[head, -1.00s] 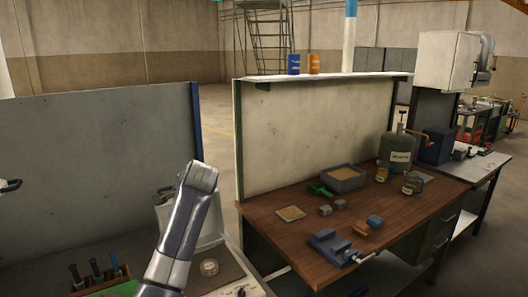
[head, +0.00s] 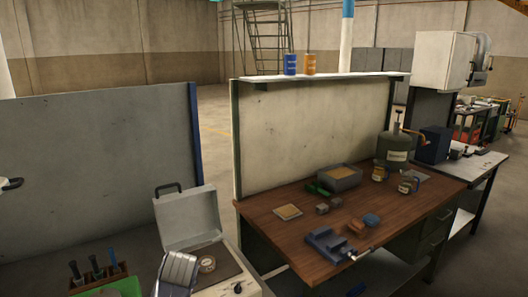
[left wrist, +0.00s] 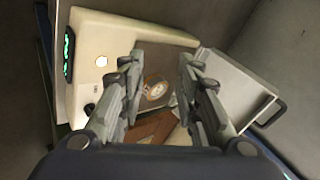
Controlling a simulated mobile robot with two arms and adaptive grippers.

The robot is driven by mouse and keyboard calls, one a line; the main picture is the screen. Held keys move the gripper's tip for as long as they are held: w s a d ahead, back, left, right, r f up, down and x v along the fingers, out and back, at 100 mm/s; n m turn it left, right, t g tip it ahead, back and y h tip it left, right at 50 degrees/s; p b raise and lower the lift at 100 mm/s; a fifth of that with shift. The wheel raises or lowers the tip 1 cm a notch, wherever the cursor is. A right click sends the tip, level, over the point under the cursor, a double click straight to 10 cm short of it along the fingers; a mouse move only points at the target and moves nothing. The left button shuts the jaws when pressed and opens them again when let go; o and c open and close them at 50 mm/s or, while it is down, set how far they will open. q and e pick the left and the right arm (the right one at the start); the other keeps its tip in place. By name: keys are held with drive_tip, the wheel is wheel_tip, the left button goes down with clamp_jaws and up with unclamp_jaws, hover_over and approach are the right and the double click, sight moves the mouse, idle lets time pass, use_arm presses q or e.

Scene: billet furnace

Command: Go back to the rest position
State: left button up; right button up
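My left gripper (left wrist: 162,68) shows in the left wrist view with its two fingers apart and nothing between them. Beyond the fingers is the white box-shaped furnace (left wrist: 105,40), its lid (left wrist: 240,90) open. In the head view the furnace (head: 243,284) stands at bottom centre with its grey lid (head: 188,218) raised. A round pale piece (head: 207,264) lies on its brownish top; it also shows between the fingers in the left wrist view (left wrist: 155,88). A silver part of my arm (head: 178,272) covers the furnace's left front.
A wooden workbench (head: 285,240) on the right holds a blue vise (head: 325,243), a grey tray (head: 340,178) and several small blocks. A grey partition (head: 90,170) stands behind the furnace.

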use_arm(q)
drive_tip(key=s+f+n+g+h, duration=0.1)
drive_tip(key=s+f+n, duration=0.1)
drive_tip(key=s+f, duration=0.5)
drive_tip(key=s+f+n+g+h, duration=0.1)
drive_tip(key=s+f, duration=0.3)
drive_tip(key=s, duration=0.7)
drive_tip(key=s+d+n+g+h, duration=0.2)
drive_tip(key=s+d+n, duration=0.1)
drive_tip(key=s, duration=1.7)
wheel_tip(320, 180, down, 33)
drive_tip(key=s+g+b, duration=0.1)
drive_tip(key=s+b, duration=0.1)
drive_tip(key=b, duration=0.4)
drive_tip(key=s+a+f+b, duration=0.1)
drive_tip(key=s+f+b, duration=0.1)
drive_tip(key=s+f, duration=0.6)
drive_tip(key=s+a+f+g+b, duration=0.1)
drive_tip(key=s+a+f+b, duration=0.1)
drive_tip(key=s+f, duration=0.7)
wheel_tip(320, 180, down, 4)
drive_tip(key=shift+a+r+b, duration=0.15)
drive_tip(key=shift+r+b, duration=0.05)
drive_tip(key=shift+b, duration=0.35)
